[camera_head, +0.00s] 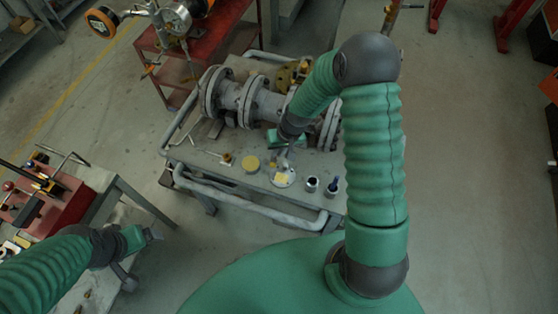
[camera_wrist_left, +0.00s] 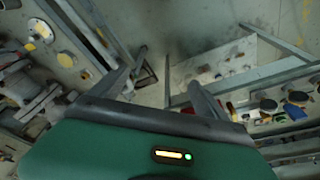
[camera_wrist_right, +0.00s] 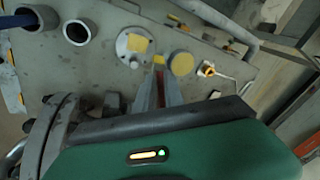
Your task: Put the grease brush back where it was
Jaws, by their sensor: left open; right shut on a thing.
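My right gripper (camera_head: 284,148) hangs over the grey cart top. In the right wrist view its fingers (camera_wrist_right: 161,84) are closed on a narrow thing with a yellow end (camera_wrist_right: 159,60) and a dark red part; I cannot tell for sure that this is the grease brush. A blue-handled thing (camera_head: 333,183) stands in the right one of two small cups; its handle also shows at the edge of the right wrist view (camera_wrist_right: 4,16). My left gripper (camera_head: 152,233) is open and empty, low between cart and bench; its spread fingers (camera_wrist_left: 165,92) show in the left wrist view.
The left cup (camera_head: 311,184) looks empty. A yellow disc (camera_head: 251,164) and a grey flange with a yellow patch (camera_head: 284,178) lie near my right gripper. The flanged pipe valve (camera_head: 240,100) lies behind. A rail (camera_head: 240,207) borders the cart. A red toolbox (camera_head: 45,195) stands left.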

